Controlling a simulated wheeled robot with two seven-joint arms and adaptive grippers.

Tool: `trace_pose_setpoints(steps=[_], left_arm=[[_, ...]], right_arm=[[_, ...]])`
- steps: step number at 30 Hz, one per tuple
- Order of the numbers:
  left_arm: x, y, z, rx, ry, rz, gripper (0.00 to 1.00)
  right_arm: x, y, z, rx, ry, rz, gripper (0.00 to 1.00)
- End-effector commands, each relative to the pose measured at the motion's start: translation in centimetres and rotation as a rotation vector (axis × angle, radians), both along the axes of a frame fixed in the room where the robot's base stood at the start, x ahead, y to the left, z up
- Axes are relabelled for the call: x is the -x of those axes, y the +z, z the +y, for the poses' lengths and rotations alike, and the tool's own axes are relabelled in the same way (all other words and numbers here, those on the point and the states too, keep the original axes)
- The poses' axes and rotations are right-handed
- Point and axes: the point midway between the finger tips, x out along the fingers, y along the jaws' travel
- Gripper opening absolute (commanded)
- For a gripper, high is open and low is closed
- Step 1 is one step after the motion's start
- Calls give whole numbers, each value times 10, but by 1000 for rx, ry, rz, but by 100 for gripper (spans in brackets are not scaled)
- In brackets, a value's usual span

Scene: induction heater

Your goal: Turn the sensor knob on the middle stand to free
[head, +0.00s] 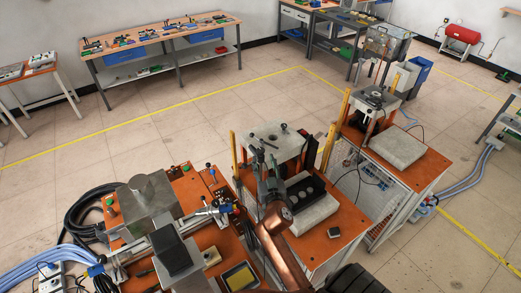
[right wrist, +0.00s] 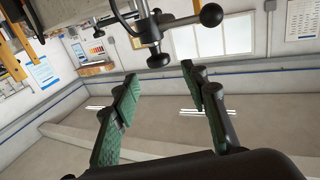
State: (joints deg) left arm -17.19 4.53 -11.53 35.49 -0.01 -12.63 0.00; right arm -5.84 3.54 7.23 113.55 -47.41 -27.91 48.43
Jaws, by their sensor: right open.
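The middle stand (head: 318,250) has an orange top, with a grey block (head: 288,140) raised at its back. Small black knobs and handles sit on and around that block; I cannot tell which one is the sensor knob. My right gripper (head: 262,160) is in front of the block, close to its front left side. In the right wrist view, my right gripper (right wrist: 160,78) is open and empty, with green finger pads. A black knob (right wrist: 160,60) lies just beyond the gap between its fingertips, and a round black ball knob (right wrist: 211,15) is farther up. My left gripper is not seen.
Yellow posts (head: 234,152) stand beside the block. A black slotted part and pale slab (head: 315,213) lie right of my arm. Another orange stand (head: 425,172) is at right, and an orange bench with a grey machine (head: 145,198) at left.

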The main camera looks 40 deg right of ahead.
Motion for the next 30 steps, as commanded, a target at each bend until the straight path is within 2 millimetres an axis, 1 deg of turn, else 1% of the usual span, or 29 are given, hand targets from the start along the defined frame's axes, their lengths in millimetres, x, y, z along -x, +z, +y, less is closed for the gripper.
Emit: trace_pose_setpoints(steps=[9, 13, 18, 25, 30], left_arm=[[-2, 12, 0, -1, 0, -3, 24], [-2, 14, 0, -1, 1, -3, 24], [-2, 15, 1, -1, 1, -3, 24], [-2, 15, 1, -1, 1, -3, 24], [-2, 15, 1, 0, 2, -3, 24]], right_arm=[[-43, 2, -24, 3, 0, 1, 41], [-55, 0, -31, 0, 0, 4, 41], [-62, 0, -35, 0, -1, 2, 41], [-62, 0, -35, -1, -1, 3, 41], [-62, -1, -35, -1, -1, 3, 29]])
